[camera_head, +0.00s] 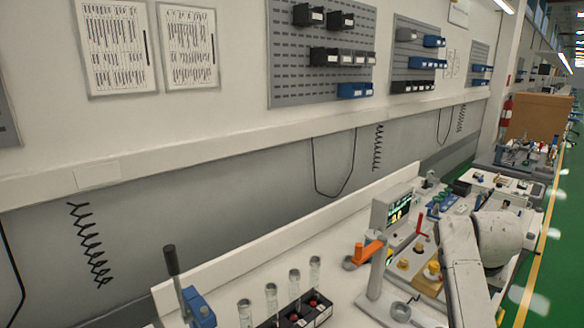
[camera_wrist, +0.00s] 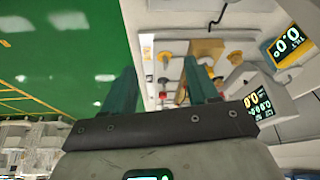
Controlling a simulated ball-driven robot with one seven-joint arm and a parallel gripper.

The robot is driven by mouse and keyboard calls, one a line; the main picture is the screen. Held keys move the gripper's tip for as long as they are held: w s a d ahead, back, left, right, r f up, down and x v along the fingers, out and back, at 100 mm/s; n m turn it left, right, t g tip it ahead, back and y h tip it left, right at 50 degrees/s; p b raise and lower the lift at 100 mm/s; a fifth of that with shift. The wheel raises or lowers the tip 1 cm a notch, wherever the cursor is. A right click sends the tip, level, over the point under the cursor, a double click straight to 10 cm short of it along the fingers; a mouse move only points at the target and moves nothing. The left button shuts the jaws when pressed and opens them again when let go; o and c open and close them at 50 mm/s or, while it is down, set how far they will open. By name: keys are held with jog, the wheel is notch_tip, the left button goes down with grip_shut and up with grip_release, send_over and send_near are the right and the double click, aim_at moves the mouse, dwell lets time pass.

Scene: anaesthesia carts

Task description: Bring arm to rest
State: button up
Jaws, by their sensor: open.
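My gripper (camera_wrist: 158,84) shows in the wrist view. Its two green fingers stand apart and I see nothing held between them. Beyond the fingers are a green floor (camera_wrist: 60,60) on the left and a white worktop (camera_wrist: 180,18) with small fittings on the right. My pale arm is at the lower right of the head view, over the bench. My fingers cannot be made out in that view.
A pegboard (camera_head: 290,60) with bins hangs on the wall. The floor (camera_head: 565,240) at right is clear.

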jog(key=s+a+f+n, duration=0.1)
jog(key=s+a+f, duration=0.2)
jog(key=s+f, duration=0.1)
jog(key=s+a+f+n, duration=0.2)
jog(key=s+a+f, duration=0.2)
jog(key=s, duration=0.1)
jog(key=s+a+f+n+t+y, duration=0.1)
jog(key=s+a+f, duration=0.2)
jog(key=s+f, duration=0.1)
jog(key=shift+s+a+f, duration=0.25)
jog(key=shift+s+f, duration=0.15)
jog(key=shift+s, duration=0.3)
jog(key=s+a+n+y, duration=0.15)
jog(key=s+a, duration=0.25)
jog(key=s, duration=0.4)
jog(key=s+a+n+y, duration=0.1)
jog(key=s+a+n, duration=0.25)
jog(key=s, duration=0.55)
jog(key=s+d+f+m+g, duration=0.1)
jog(key=s+f+g, duration=0.2)
jog(key=s+f, duration=0.3)
jog(key=s, duration=0.4)
jog(key=shift+d+f+h, duration=0.2)
jog(key=shift+f+h, duration=0.15)
